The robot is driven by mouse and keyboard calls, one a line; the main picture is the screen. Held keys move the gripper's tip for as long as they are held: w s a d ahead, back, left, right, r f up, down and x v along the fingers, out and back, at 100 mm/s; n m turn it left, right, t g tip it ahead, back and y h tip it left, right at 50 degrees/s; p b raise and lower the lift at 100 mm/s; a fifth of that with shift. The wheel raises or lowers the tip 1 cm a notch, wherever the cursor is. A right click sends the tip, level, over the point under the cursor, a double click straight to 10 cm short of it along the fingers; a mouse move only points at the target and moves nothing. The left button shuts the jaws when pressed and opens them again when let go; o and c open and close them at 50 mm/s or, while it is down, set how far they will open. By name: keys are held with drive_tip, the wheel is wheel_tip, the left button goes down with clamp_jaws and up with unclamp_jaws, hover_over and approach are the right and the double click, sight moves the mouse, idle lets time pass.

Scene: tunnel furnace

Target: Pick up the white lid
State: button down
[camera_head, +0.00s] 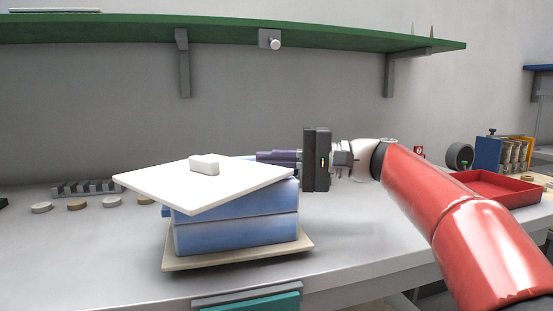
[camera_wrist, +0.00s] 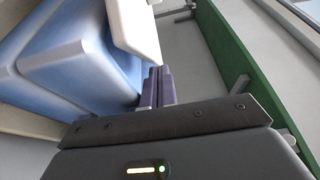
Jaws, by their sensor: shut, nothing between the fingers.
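The white lid (camera_head: 150,184) is a flat square plate with a small white block handle (camera_head: 204,164) on top. It lies turned and tilted on a stack of blue blocks (camera_head: 235,232), overhanging on the left. In the wrist view the lid (camera_wrist: 134,28) is at the top centre, beside the blue blocks (camera_wrist: 75,60). My gripper (camera_head: 262,157) is just right of and behind the lid, its fingers level and pointing left. The fingers (camera_wrist: 158,82) are together with nothing between them. The fingertips are close to the lid's right corner; I cannot tell whether they touch.
The blocks stand on a beige plate (camera_head: 180,262) on the grey table (camera_head: 60,270). Several small discs (camera_head: 77,205) and a grey rack (camera_head: 88,188) lie at the left. A red tray (camera_head: 490,186) is at the right. A green shelf (camera_head: 230,30) hangs above.

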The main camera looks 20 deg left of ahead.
drive_tip(key=shift+s+f+b, duration=0.15)
drive_tip(key=shift+s+b, duration=0.2)
drive_tip(key=shift+b, duration=0.05)
drive_tip(key=shift+s+b, duration=0.55)
drive_tip(key=shift+s, duration=0.45)
drive_tip(key=shift+a, duration=0.1)
